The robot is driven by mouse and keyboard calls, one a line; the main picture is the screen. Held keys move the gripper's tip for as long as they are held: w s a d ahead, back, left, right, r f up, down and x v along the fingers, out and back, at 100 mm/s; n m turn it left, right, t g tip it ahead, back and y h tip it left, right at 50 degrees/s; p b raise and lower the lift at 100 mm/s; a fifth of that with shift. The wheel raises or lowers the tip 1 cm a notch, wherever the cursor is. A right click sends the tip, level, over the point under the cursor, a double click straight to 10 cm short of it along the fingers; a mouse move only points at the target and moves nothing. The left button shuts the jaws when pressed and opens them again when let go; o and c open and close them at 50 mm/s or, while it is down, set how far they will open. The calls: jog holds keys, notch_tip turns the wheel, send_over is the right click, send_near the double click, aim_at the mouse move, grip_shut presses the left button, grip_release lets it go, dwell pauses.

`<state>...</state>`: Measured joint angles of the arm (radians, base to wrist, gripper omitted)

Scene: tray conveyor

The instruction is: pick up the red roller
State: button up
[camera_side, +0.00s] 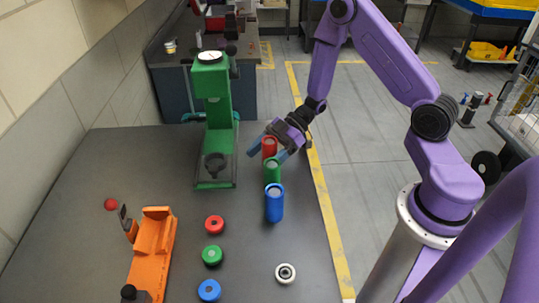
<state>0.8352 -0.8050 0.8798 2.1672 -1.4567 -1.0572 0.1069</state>
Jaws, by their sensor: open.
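The red roller (269,146) stands upright near the far right of the grey table, at the back of a row of rollers. My gripper (267,155) is open and comes in from the upper right, with its blue-grey fingers at the red roller. One finger shows to the left of it and the other to its right, near the green roller. Contact with the red roller cannot be told. The green roller (272,170) stands in front of the red one and hides its lower part. The blue roller (274,203) stands nearest in the row.
A green press-like stand (213,120) is left of the rollers. Red (214,224), green (212,255) and blue (209,290) caps lie in front. A white ring (285,273) and an orange fixture (152,250) are also there. The left tabletop is mostly clear.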

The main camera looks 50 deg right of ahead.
jog(key=c, duration=1.2)
jog(key=shift+r, duration=0.1)
